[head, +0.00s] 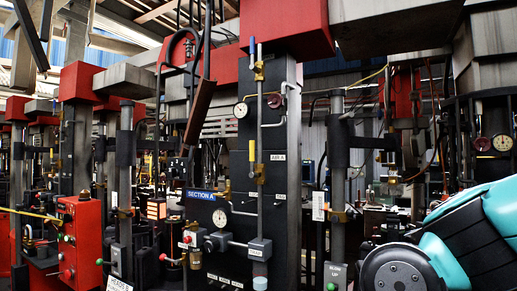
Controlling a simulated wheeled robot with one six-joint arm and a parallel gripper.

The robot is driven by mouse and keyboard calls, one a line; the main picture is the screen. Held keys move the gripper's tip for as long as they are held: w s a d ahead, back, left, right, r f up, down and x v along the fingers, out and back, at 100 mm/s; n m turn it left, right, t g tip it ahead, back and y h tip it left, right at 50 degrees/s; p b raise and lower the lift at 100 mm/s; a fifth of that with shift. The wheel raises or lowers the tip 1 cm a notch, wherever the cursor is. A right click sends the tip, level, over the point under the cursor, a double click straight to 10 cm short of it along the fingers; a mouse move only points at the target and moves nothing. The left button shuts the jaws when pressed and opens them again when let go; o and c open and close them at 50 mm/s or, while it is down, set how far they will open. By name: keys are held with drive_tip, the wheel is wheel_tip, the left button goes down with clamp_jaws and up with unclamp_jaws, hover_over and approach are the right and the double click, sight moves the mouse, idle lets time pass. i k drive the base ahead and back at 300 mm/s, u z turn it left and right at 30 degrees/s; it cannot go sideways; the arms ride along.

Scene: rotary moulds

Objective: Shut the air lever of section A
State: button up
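The section A panel (236,130) is a tall dark post face in the middle of the head view, with a blue "SECTION A" sign (202,195) on its lower left. A lever with a yellow handle (252,151) stands upright on the panel, in line with the vertical pipe (260,125). A small white label (279,157), which seems to read "AIR A", is just right of it. A second lever with a blue handle (252,52) points up higher on the same pipe. My gripper is not in view; only a teal and grey part of my arm shows at lower right.
Gauges (240,110) and (220,218) sit beside the pipe. A red round handwheel (275,101) is at its right. A red control box (80,240) stands at left. A grey post (337,170) with a button box (335,276) stands right of the panel.

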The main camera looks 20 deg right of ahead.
sight(253, 173)
drive_tip(key=z, duration=0.05)
drive_tip(key=k, duration=0.2)
drive_tip(key=u, duration=1.1)
drive_tip(key=i, duration=0.7)
drive_tip(key=z, duration=1.35)
